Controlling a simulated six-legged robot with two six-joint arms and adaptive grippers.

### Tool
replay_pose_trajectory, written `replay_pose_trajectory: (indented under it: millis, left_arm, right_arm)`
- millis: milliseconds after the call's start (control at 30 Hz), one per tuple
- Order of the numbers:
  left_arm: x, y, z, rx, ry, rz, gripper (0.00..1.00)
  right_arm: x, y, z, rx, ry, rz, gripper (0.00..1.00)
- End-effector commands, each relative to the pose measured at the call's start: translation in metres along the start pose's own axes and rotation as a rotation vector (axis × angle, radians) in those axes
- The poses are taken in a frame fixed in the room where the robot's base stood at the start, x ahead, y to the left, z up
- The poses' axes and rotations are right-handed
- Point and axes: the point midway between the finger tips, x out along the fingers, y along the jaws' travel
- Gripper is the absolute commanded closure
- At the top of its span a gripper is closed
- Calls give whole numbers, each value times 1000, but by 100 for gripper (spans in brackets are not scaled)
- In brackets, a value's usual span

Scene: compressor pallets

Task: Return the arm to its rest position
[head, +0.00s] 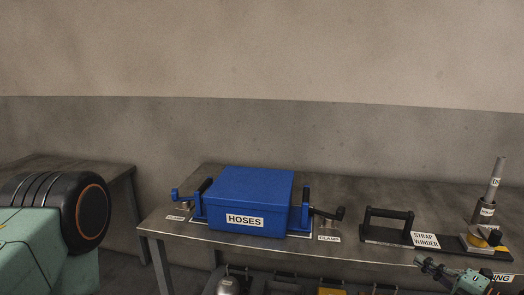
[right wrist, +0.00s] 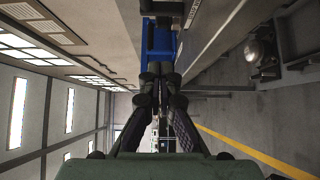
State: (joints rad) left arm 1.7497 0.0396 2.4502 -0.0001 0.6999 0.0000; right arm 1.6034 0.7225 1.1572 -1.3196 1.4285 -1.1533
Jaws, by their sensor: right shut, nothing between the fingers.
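My right gripper (head: 425,264) shows at the lower right of the head view, in front of the bench's near edge below the strap winder label. In the right wrist view its two fingers (right wrist: 162,70) come together at the tips, with nothing between them. A blue object, which looks like the blue hoses box (head: 248,205), lies beyond the fingertips in that view. My left gripper is not in view.
The metal bench (head: 345,190) holds the blue box between two clamps, a black-handled strap winder (head: 388,222) and an upright grey tube (head: 495,178) at the right. Several items sit on a lower level under the bench. Another table (head: 75,165) stands left.

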Motion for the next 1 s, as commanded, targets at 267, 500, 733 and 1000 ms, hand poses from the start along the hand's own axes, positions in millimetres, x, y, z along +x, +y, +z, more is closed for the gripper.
replay_pose_trajectory:
  millis: [267,500,733,1000]
  left_arm:
    - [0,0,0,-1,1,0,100]
    - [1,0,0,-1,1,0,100]
    - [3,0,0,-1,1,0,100]
    - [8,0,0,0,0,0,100]
  right_arm:
    - [-2,-25,15,314,-147,-53,100]
    - [-12,-82,-8,767,-381,-122,100]
    - [-35,-159,-97,1311,-700,-263,100]
    - [-113,-208,-247,1741,-1183,-508,100]
